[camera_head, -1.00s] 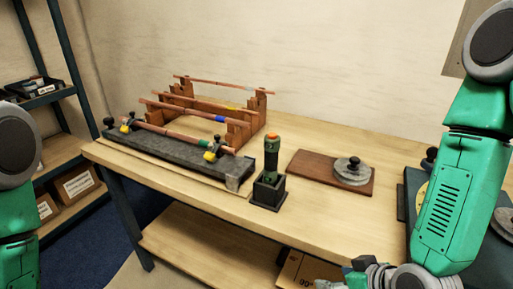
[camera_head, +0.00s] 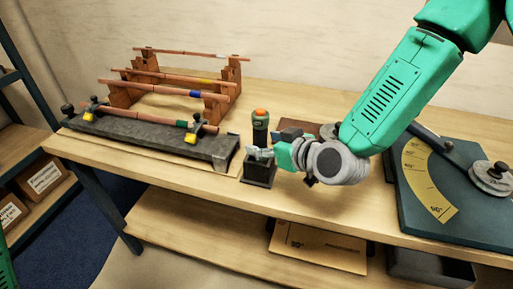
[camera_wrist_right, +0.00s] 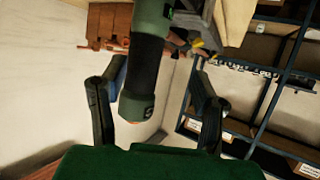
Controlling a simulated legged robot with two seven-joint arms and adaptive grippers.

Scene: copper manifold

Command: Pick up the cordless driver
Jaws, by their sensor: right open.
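The cordless driver (camera_head: 260,125) stands upright in a small black holder (camera_head: 259,172) near the table's front edge. It is dark green with an orange top end, and its middle is partly hidden by my right gripper (camera_head: 262,153). In the right wrist view the driver (camera_wrist_right: 146,70) runs between the two open fingers of my right gripper (camera_wrist_right: 155,95), with a visible gap to the right finger. I cannot tell whether the left finger touches it. My left gripper is not in view; only a bit of green arm shows at the lower left.
A grey clamp bar (camera_head: 150,138) and wooden racks (camera_head: 215,105) holding copper pipes stand left of the driver. A blue bending plate with an angle scale (camera_head: 426,180) lies at the right. A brown board (camera_head: 290,126) is partly hidden behind my right arm.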

